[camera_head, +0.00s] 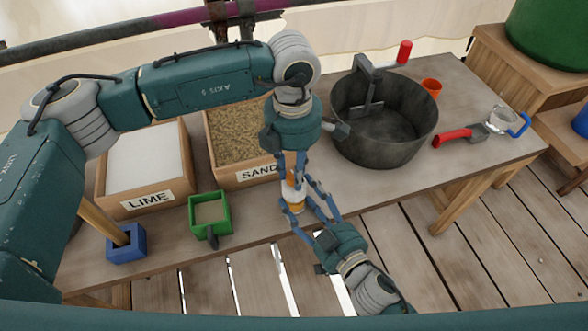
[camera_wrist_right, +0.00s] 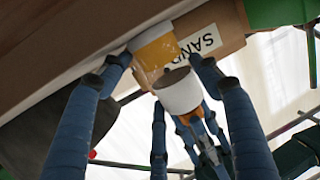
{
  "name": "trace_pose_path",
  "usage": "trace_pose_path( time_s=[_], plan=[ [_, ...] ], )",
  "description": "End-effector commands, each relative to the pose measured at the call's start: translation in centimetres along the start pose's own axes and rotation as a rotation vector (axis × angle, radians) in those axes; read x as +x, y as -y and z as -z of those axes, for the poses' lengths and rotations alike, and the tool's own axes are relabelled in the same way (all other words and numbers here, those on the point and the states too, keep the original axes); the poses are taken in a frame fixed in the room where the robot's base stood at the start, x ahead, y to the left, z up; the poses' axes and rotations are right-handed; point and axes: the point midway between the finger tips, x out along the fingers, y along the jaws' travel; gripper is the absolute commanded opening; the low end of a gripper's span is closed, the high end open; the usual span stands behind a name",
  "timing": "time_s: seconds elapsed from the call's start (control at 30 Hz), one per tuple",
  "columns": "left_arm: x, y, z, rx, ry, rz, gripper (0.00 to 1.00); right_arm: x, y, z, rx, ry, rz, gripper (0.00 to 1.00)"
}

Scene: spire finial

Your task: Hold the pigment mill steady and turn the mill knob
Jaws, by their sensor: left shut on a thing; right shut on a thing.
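The pigment mill (camera_head: 295,205) stands near the front edge of the workbench, a small cylinder with yellow and white bands. In the right wrist view its yellow band (camera_wrist_right: 156,52) and white band (camera_wrist_right: 180,92) show clearly. My right gripper (camera_head: 303,203) is shut on the mill's body from the front, one finger on each side. My left gripper (camera_head: 292,180) reaches down from above and is shut on the orange mill knob (camera_wrist_right: 192,114) at the mill's top. In the head view the left gripper and its fingers hide part of the knob.
Behind the mill are the SAND box (camera_head: 229,175) and the LIME box (camera_head: 126,205). A dark pot (camera_head: 385,145) stands to the right. The bench front edge is close.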

Motion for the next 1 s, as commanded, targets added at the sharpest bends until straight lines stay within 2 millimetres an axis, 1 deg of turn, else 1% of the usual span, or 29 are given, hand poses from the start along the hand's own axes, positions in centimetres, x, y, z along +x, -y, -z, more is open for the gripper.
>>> trace_pose_path(
  time_s=[0.2, 0.4, 0.93, 0.97, 1.0],
  plan=[
    [-0.02, 0.07, 0.03, 0.121, -0.006, 0.002, 0.01, 0.0, -0.25, -0.16, 0.001, 0.004, -0.006, 0.33],
    [-0.01, 0.05, 0.04, 0.181, -0.008, 0.002, 0.01, 0.0, -0.26, -0.17, 0.001, 0.004, -0.006, 0.33],
    [-0.01, 0.0, 0.08, 0.202, -0.01, 0.001, 0.01, -0.01, -0.29, -0.19, 0.001, 0.005, -0.007, 0.33],
    [-0.01, 0.0, 0.08, 0.202, -0.01, 0.001, 0.31, -0.01, -0.29, -0.2, 0.0, 0.005, -0.007, 0.33],
    [-0.01, -0.01, 0.08, 0.202, -0.01, 0.001, 0.39, -0.01, -0.29, -0.19, 0.0, 0.005, -0.006, 0.33]
  ],
)
